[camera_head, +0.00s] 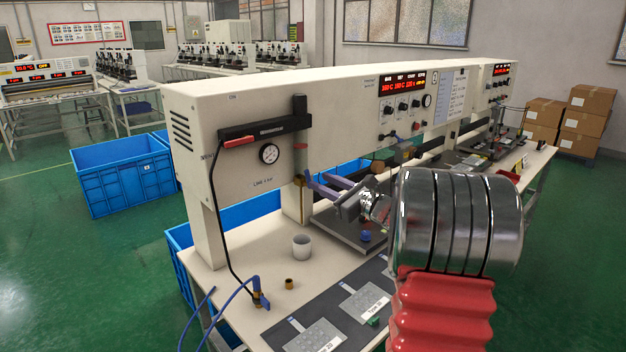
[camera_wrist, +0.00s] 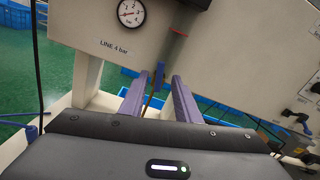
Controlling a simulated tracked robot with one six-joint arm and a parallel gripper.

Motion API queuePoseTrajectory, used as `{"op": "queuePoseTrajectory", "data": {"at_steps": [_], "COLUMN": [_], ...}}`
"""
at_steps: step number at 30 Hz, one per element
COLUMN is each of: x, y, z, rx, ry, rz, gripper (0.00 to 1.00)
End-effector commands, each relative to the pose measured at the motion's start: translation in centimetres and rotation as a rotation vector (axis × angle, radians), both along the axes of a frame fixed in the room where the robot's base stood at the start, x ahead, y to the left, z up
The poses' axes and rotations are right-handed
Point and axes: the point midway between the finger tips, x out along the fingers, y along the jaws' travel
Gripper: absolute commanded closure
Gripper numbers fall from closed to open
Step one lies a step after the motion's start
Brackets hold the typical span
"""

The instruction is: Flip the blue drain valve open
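My gripper (camera_head: 315,182) is open, with its two purple fingers pointing left toward the machine's front post. In the wrist view the fingers (camera_wrist: 154,80) stand apart. A small upright blue lever (camera_wrist: 159,73), which looks like the drain valve, shows between and beyond the fingertips, below a grey-green cylinder (camera_wrist: 178,42). I cannot tell whether a finger touches it. In the head view the fingertips largely hide that spot.
A pressure gauge (camera_head: 269,154) is on the white machine housing (camera_head: 240,180), above the LINE label. A white cup (camera_head: 301,246) and a small brass piece (camera_head: 289,284) stand on the bench. Blue crates (camera_head: 125,180) lie left. A black hose (camera_head: 222,225) hangs at the housing's left.

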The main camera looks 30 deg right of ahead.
Motion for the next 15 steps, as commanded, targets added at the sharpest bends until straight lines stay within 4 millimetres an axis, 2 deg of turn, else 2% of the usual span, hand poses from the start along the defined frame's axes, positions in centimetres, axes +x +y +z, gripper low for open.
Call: {"op": "queuePoseTrajectory", "data": {"at_steps": [3,7,15], "x": [1.9,3.5,4.6], "y": [0.4,0.5,0.6], "z": [0.0,0.0,0.0], "rx": [0.000,0.000,0.000], "ry": [0.000,0.000,0.000], "rz": [0.003,0.002,-0.001], "gripper": [0.70,0.70,0.70]}}
